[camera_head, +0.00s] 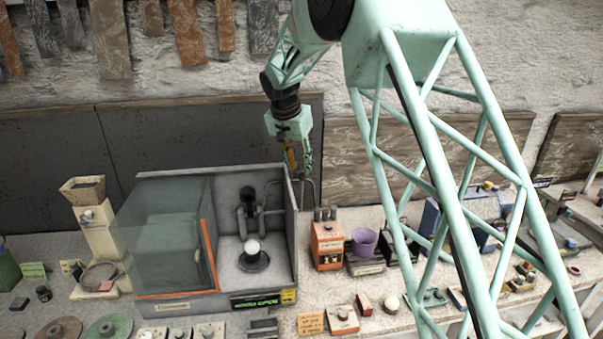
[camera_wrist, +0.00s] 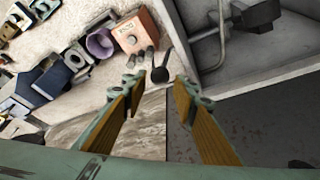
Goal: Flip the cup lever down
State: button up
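A small dark lever with a rounded knob (camera_wrist: 160,74) shows in the wrist view, between and just beyond my fingertips; I see no label naming it the cup lever. It stands beside the wall of the grey machine (camera_head: 289,215), which has an open front and a glass side. My gripper (camera_wrist: 158,84) is open, its two fingers apart with nothing between them. In the head view, my gripper (camera_head: 299,166) hangs above the machine's back right corner, near a bent grey tube (camera_head: 307,184). The lever's knob cannot be made out there.
A white sphere (camera_head: 253,247) rests on a dark round stand inside the machine. An orange box (camera_head: 328,247) with dark prongs on top stands right of it, beside a purple cup (camera_head: 364,242). Small items crowd the bench front. A wall rises behind.

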aim_at(301, 173)
jog(key=shift+x, duration=2.15)
jog(key=shift+d, duration=0.1)
jog(key=c, duration=0.9)
